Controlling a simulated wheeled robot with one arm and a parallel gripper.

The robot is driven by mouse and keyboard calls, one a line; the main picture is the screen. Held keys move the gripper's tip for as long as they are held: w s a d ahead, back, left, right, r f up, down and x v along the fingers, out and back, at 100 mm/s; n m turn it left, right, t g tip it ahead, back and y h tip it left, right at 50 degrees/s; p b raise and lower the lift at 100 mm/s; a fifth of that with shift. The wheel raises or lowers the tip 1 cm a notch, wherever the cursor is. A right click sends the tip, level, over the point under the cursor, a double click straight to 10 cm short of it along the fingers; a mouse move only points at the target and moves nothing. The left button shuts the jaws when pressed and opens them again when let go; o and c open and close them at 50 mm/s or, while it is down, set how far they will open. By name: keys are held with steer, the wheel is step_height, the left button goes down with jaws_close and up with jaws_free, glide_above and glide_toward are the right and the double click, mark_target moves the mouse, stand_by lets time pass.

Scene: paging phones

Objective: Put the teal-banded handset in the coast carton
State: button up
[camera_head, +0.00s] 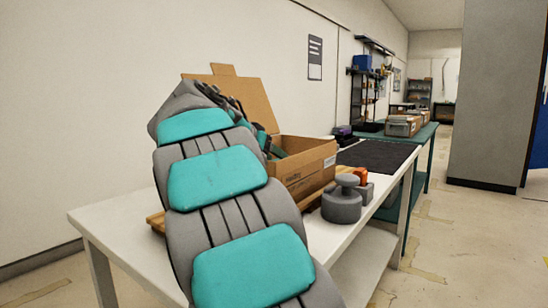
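An open cardboard carton (308,170) stands on the white table, its tall flap raised behind it. Its front print is too small to read, so I cannot tell whether it is the coast carton. My grey arm with teal pads fills the foreground and hides part of the carton. Beyond its bend, dark and teal parts (266,143) reach down at the carton's opening. I cannot tell whether these are my wrist or something in the carton. My gripper's fingers cannot be made out. No teal-banded handset can be picked out for certain.
A grey round knobbed object (342,204) and a small orange item (361,175) stand right of the carton. A dark mat (378,155) lies beyond. A farther green table (425,132) holds boxes (403,126). A grey pillar (495,95) stands right; the floor aisle is clear.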

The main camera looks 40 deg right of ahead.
steer(key=shift+o, duration=0.8)
steer(key=shift+r, duration=0.15)
steer(key=v, duration=1.2)
